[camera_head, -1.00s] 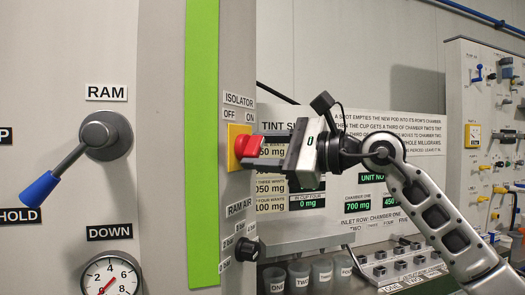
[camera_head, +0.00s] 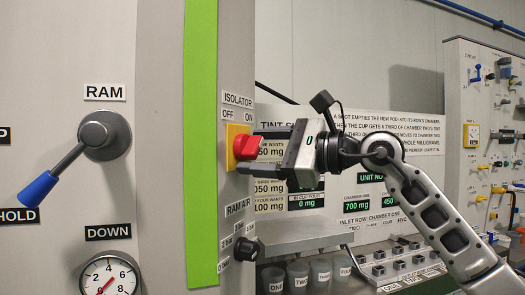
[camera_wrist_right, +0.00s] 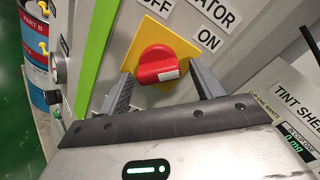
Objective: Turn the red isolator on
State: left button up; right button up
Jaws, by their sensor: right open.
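The red isolator knob (camera_head: 246,147) sits on a yellow plate (camera_head: 233,158) on the grey panel, under the OFF and ON labels. My right gripper (camera_head: 254,151) is open, with one finger above and one below the knob. In the wrist view its fingers stand on either side of the knob, with gaps visible. My left gripper is not in view.
A RAM lever (camera_head: 80,150) with a blue grip is at left, above a gauge (camera_head: 108,277). A black RAM AIR knob (camera_head: 246,250) is below the isolator. Cups (camera_head: 298,274) stand on a shelf at lower middle. A tint display board (camera_head: 385,150) is behind my right arm.

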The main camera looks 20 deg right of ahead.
jog(key=shift+d, duration=0.1)
pick_arm(q)
jog(key=b, duration=0.2)
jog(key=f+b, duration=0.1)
jog(key=b, duration=0.1)
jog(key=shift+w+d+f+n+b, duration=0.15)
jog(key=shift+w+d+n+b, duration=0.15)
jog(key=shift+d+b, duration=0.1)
pick_arm(e)
jog(key=v, duration=1.5)
jog(key=shift+s+d, duration=0.25)
jog(key=shift+s, duration=0.1)
